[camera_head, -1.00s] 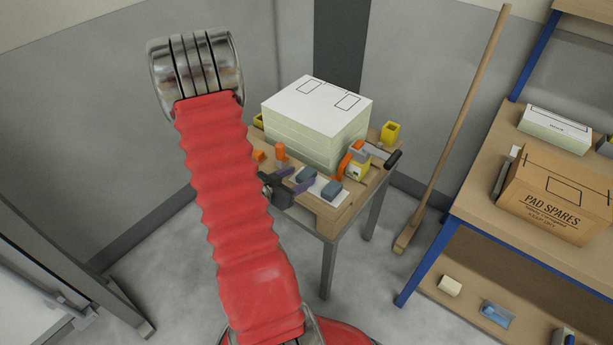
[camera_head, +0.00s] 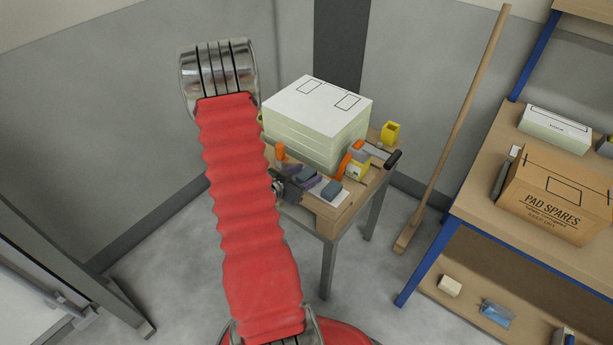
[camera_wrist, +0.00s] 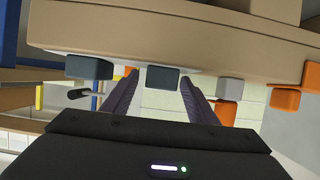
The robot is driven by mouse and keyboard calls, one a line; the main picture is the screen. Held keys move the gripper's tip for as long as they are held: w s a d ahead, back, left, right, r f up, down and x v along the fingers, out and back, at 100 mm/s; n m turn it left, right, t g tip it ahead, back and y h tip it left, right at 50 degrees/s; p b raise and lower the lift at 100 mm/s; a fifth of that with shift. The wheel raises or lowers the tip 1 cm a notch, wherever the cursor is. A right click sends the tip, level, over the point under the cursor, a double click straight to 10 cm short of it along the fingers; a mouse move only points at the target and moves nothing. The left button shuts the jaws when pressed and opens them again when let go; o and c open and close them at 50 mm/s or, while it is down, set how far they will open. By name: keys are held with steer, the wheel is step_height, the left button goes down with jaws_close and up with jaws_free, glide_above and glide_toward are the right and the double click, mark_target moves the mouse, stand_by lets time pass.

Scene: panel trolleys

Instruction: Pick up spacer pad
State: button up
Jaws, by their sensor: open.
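Two small blue-grey pads lie near the front of the wooden trolley table (camera_head: 326,220), by a white sheet. One pad (camera_head: 331,190) is at the right; the other pad (camera_head: 310,171) is further back. In the wrist view the table appears upside down, and the further-back pad (camera_wrist: 162,79) lies between the tips of the two purple fingers. My gripper (camera_wrist: 160,92) is open, with a gap visible on each side of that pad. The other pad (camera_wrist: 90,67) is outside the fingers, at the left. In the head view my red arm hides part of the gripper.
A stack of pale panels (camera_head: 315,120) fills the table's back. An orange-handled tool (camera_head: 350,157), a yellow holder (camera_head: 391,132) and orange blocks (camera_wrist: 287,100) stand close by. A broom (camera_head: 455,130) leans at the right beside a shelf with a PAD SPARES box (camera_head: 557,195).

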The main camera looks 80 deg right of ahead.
mark_target(305, 174)
steer(key=c, duration=1.1)
steer(key=shift+r, duration=0.1)
steer(key=shift+r, duration=4.9)
